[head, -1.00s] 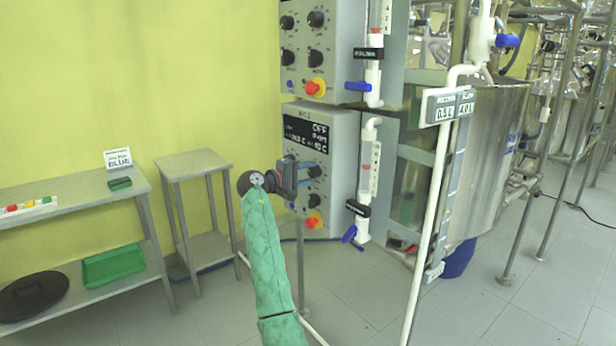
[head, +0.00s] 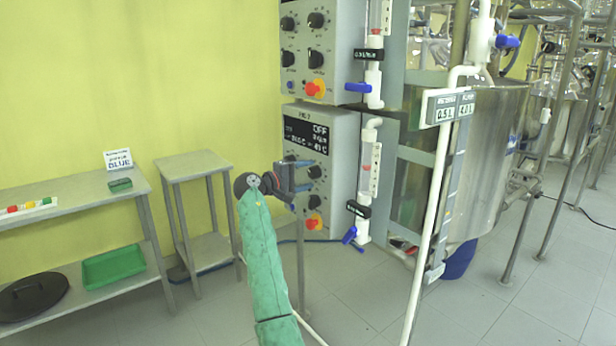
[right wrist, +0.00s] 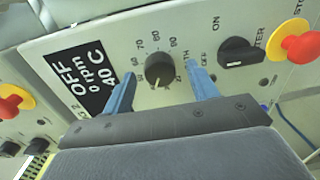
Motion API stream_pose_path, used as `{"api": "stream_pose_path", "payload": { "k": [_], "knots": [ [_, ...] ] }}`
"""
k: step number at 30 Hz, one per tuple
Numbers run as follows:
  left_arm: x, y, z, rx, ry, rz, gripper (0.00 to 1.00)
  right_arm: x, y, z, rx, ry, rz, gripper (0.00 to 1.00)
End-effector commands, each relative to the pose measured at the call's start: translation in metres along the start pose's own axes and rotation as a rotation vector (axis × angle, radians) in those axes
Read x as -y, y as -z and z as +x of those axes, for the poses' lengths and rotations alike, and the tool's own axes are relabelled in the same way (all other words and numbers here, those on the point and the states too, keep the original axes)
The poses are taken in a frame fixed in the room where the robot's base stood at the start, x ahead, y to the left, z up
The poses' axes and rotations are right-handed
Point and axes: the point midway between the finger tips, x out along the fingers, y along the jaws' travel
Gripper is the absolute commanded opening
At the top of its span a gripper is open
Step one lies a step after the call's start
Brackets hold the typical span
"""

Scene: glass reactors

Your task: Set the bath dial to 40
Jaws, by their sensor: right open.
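The bath dial (right wrist: 158,70) is a round black knob with a pale pointer line and a printed number scale, partly covered by my fingers. The black display (right wrist: 86,76) beside it reads OFF, 0 rpm and 40 C in the right wrist view. It also shows on the lower control box in the head view (head: 307,135), where its small figures are blurred. My right gripper (right wrist: 160,73) is open, its blue fingers on either side of the dial and apart from it. In the head view my right gripper (head: 307,174) is in front of the lower box. My left gripper is not in view.
A black heater switch (right wrist: 240,52) and a red-yellow stop button (right wrist: 299,45) sit beside the dial. A similar upper control box (head: 317,45) is above. White pipes with blue valve handles (head: 349,235) stand just right. A small empty table (head: 193,164) is left.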

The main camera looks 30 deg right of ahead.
Motion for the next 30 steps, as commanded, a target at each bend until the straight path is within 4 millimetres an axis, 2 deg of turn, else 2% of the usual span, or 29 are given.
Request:
{"api": "stream_pose_path", "payload": {
  "k": [9,14,30],
  "knots": [
    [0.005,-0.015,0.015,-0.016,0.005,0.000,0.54,0.002,0.001,-0.047,-0.002,0.001,-0.001,0.58],
    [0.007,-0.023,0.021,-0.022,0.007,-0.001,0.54,0.002,0.000,-0.064,-0.001,0.001,-0.001,0.58],
    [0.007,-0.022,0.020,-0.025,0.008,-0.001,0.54,0.001,0.000,-0.068,0.000,0.000,0.000,0.58]
  ]
}}
